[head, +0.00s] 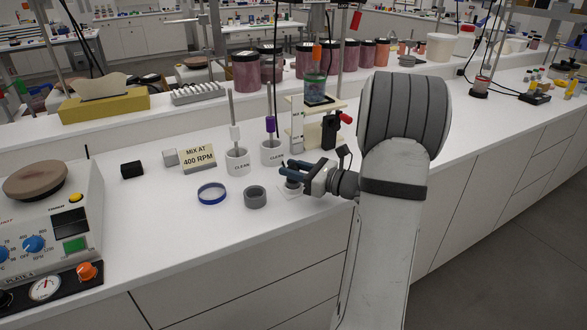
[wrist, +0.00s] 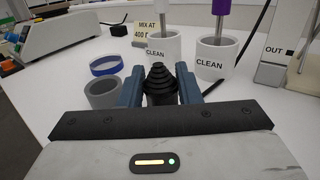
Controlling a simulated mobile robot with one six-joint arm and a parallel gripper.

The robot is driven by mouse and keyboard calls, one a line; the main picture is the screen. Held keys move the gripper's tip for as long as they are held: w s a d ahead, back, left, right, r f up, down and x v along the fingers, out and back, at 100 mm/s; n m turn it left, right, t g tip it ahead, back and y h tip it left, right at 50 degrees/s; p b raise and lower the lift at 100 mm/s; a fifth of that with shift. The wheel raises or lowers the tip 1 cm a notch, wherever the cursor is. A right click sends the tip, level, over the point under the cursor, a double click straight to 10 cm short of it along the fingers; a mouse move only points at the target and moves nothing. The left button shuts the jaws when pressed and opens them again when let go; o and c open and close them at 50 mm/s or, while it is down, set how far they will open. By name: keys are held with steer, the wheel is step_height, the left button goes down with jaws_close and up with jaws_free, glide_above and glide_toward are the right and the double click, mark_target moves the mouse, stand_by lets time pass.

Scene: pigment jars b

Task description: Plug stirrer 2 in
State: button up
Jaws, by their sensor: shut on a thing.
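My gripper (head: 287,172) is low over the white bench, right of the grey ring. In the wrist view its two blue fingers (wrist: 159,80) are shut on a black ribbed, stepped plug-like piece (wrist: 160,84). The lower end of that piece is hidden. A small white piece (head: 289,190) shows on the bench just under the fingers; I cannot tell whether the held piece touches it. A stand with a shelf (head: 297,128) stands behind my gripper; an "OUT" label (wrist: 274,50) shows on its front in the wrist view. I cannot read any number marking stirrer 2.
Two white "CLEAN" cups (head: 237,162) (head: 272,153) hold rods with white and purple collars. A grey ring (head: 255,197), a blue-rimmed dish (head: 212,193) and a "MIX AT 400 RPM" card (head: 198,157) are nearby. A hot plate (head: 50,225) stands at left.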

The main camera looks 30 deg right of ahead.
steer(key=shift+f, duration=0.5)
steer(key=o, duration=1.1)
steer(key=shift+c, duration=0.2)
steer(key=v, duration=0.7)
steer(key=shift+s+d+b, duration=0.2)
steer(key=shift+s+b, duration=0.15)
